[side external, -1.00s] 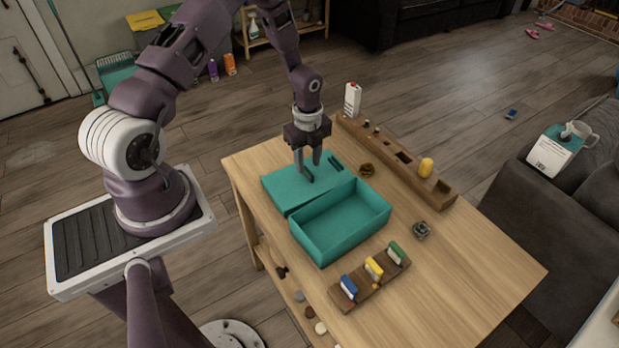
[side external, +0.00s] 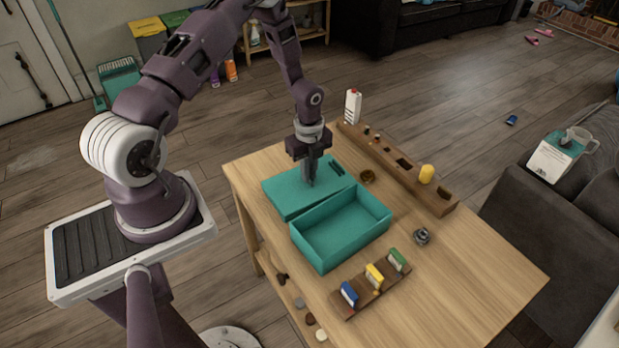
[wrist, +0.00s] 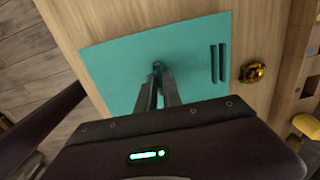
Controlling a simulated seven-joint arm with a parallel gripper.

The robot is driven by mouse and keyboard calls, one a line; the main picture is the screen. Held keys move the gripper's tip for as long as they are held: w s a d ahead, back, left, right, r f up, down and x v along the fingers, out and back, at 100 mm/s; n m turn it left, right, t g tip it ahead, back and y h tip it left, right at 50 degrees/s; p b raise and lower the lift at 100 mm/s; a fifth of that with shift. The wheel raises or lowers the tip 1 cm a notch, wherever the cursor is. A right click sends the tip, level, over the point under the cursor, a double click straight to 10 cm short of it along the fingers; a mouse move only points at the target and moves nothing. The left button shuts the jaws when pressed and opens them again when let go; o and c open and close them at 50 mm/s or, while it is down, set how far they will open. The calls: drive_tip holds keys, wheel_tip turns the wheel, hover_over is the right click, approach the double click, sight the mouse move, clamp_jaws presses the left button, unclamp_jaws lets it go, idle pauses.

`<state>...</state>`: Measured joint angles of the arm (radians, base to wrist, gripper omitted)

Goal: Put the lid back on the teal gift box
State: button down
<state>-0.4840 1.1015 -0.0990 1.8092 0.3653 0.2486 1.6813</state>
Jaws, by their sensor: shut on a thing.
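The teal lid (side external: 287,190) lies flat on the table, just behind the open teal gift box (side external: 342,228). The box is empty as far as I can see. My gripper (side external: 309,182) points down over the middle of the lid, its fingers close together. In the wrist view my gripper (wrist: 157,72) is shut on a small raised part at the middle of the lid (wrist: 115,65), mostly hidden between the fingertips. Two dark slots show near the lid's right end.
A wooden rack (side external: 370,286) with blue, yellow and green blocks stands in front of the box. A brass ring-like piece (side external: 367,177) and a small metal object (side external: 422,236) sit nearby. The table's right part is clear.

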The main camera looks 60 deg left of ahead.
wheel_tip(320, 180, up, 9)
drive_tip(key=d+r, duration=0.2)
drive_tip(key=d, duration=0.6)
drive_tip(key=s+d+r+n, duration=0.1)
drive_tip(key=d+r, duration=0.2)
drive_tip(key=d, duration=0.5)
drive_tip(key=shift+s+d+r, duration=0.2)
drive_tip(key=shift+d+r, duration=0.15)
drive_tip(key=shift+d, duration=0.05)
wheel_tip(320, 180, down, 7)
drive_tip(key=shift+f, duration=1.75)
idle(0.8)
drive_tip(key=c, duration=1.4)
unclamp_jaws()
drive_tip(key=shift+c, duration=0.2)
